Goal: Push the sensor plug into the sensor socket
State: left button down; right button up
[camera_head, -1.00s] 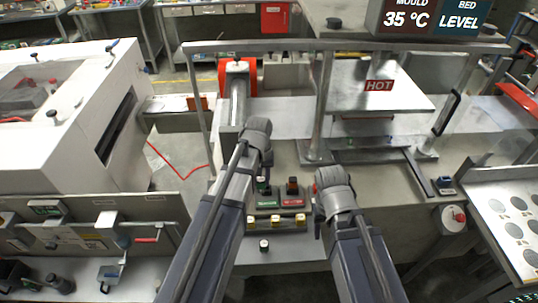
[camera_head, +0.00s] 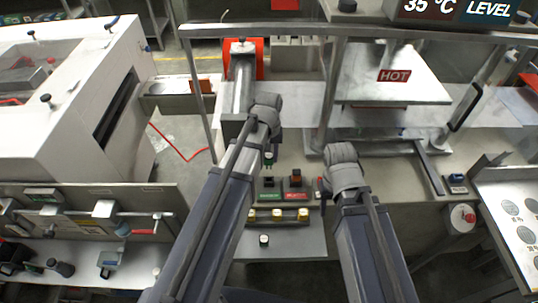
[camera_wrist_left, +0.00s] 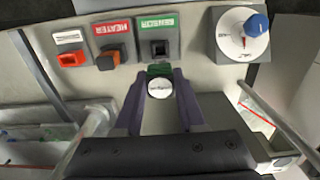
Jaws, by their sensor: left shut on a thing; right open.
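The sensor plug (camera_head: 269,159) has a white round top and a green lower body. My left gripper (camera_head: 268,153) is shut on it; both fingers flank the plug (camera_wrist_left: 159,88) in the left wrist view. The sensor socket (camera_head: 268,184) has a green label and a dark, empty opening; it also shows in the wrist view (camera_wrist_left: 159,48). The plug is apart from the opening, its green end toward the socket block in the wrist view. My right gripper (camera_head: 321,188) is open beside the right end of the socket row; its fingertips are partly hidden.
The red-labelled heater socket (camera_head: 295,194) holds an orange plug beside the sensor socket. A white-labelled socket (camera_wrist_left: 68,39) holds a red-orange plug. A dial (camera_wrist_left: 236,44) with a blue knob lies on the other side.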

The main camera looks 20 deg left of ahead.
aim_at(269, 167)
pick_arm(q)
jog(key=shift+s+f+b, duration=0.1)
jog(key=shift+f+b, duration=2.8)
jog(key=shift+f, duration=0.05)
jog(key=shift+f+b, duration=1.7)
jog(key=shift+b, duration=0.05)
jog(key=shift+c, duration=2.1)
grip_release()
jog(key=shift+r, duration=0.15)
notch_tip(269, 167, up, 8)
jog(key=p, duration=0.8)
jog(key=shift+s+f, duration=0.1)
jog(key=shift+f, duration=0.15)
jog(key=s+d+f+m+y+b, duration=0.1)
jog(key=s+d+f+m+b, duration=0.2)
jog(key=s+d+m, duration=0.4)
jog(key=s+d, duration=0.3)
jog(key=s, duration=0.4)
jog(key=shift+d+f+b, duration=0.15)
jog(key=shift+d+b, duration=0.1)
jog(key=shift+b, duration=0.05)
